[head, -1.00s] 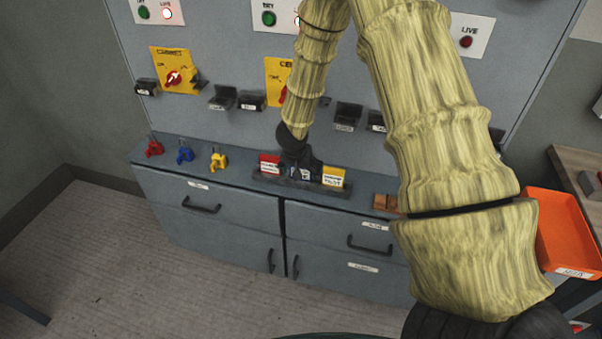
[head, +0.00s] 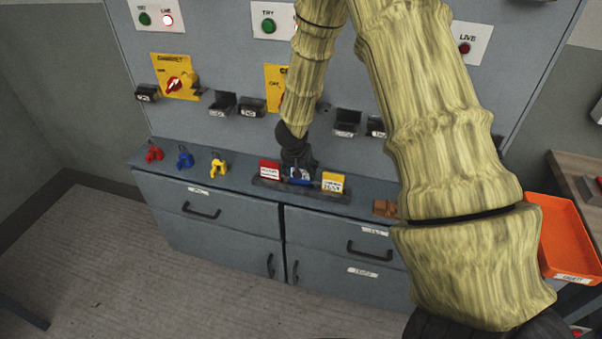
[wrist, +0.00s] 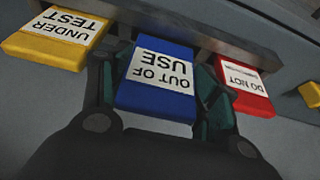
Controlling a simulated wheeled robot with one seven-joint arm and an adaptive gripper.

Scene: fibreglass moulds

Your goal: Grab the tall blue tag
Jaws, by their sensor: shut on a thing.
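The blue tag (wrist: 152,102) reads "OUT OF USE" in the wrist view and sits between my gripper's two fingers. My gripper (wrist: 160,110) is shut on it. In the head view my gripper (head: 298,168) is over the middle of the dark tag rack (head: 318,191), with a bit of the blue tag (head: 299,182) showing below it. The tag appears still at the rack; whether its lower edge is clear of the slot is hidden. A red "DO NOT" tag (head: 269,170) stands to its left and a yellow "UNDER TEST" tag (head: 333,182) to its right in the head view.
Red (head: 154,153), blue (head: 185,156) and yellow (head: 218,163) padlocks stand on the cabinet top at left. Brown blocks (head: 385,207) lie right of the rack. An orange tray (head: 563,237) is at far right. The switch panel rises behind.

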